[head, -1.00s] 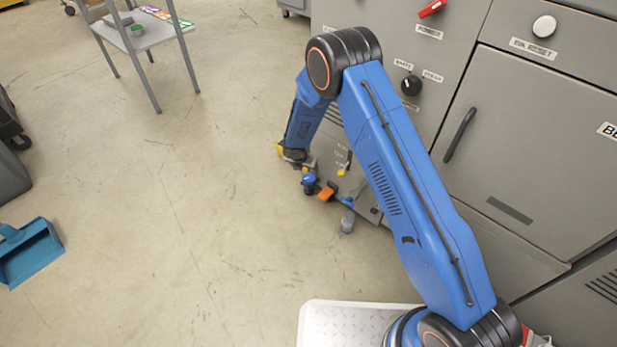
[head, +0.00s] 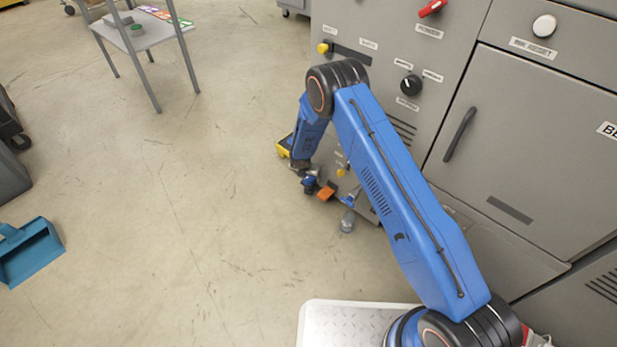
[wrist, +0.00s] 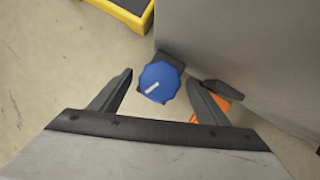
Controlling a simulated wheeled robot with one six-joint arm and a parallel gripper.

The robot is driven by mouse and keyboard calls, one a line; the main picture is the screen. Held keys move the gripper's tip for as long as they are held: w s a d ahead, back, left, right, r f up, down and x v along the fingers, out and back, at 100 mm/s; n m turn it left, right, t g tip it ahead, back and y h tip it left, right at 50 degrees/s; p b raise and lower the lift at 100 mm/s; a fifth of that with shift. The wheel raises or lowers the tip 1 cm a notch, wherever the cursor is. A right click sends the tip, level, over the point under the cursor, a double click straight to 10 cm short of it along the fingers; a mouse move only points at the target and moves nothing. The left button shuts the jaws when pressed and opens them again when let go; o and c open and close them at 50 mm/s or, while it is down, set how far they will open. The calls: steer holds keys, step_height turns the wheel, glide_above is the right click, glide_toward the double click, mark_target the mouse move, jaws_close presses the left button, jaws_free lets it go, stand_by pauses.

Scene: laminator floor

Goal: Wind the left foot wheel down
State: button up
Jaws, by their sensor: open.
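The left foot wheel (wrist: 160,82) is a blue, ridged knob with a white mark on its top, on a dark bracket at the cabinet's lower corner. In the head view it shows as a small blue part (head: 309,184) low beside the machine. My gripper (wrist: 160,79) is open, and its two dark fingers lie to the left and right of the wheel with gaps on both sides. I cannot tell how far above the wheel the fingertips are. In the head view my gripper (head: 301,166) is small and points down near the wheel.
An orange part (head: 326,192) sits just right of the wheel, close to the right finger. Another blue wheel with a grey foot (head: 347,222) stands farther right. A yellow-edged black-topped object (wrist: 131,12) lies beyond the wheel.

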steer(key=c, duration=1)
steer(key=shift+c, duration=0.2)
steer(key=m+h, duration=0.1)
steer(key=m, duration=0.3)
steer(key=shift+a+g, duration=0.15)
steer(key=shift+g, duration=0.25)
steer(key=m, duration=0.2)
steer(key=m+g+h, duration=0.1)
steer(key=m, duration=0.1)
steer(key=shift+w+a+m+h, duration=0.1)
steer(key=shift+w+m+h, duration=0.05)
steer(key=shift+m+h, duration=0.15)
steer(key=m+g, duration=0.1)
steer(key=m, duration=0.1)
steer(key=m+g, duration=0.1)
steer(key=m, duration=0.1)
steer(key=shift+w+h, duration=0.1)
steer(key=shift+h, duration=0.2)
steer(key=shift+w+m+g, duration=0.15)
steer(key=shift+m+g, duration=0.65)
steer(key=shift+m, duration=1.4)
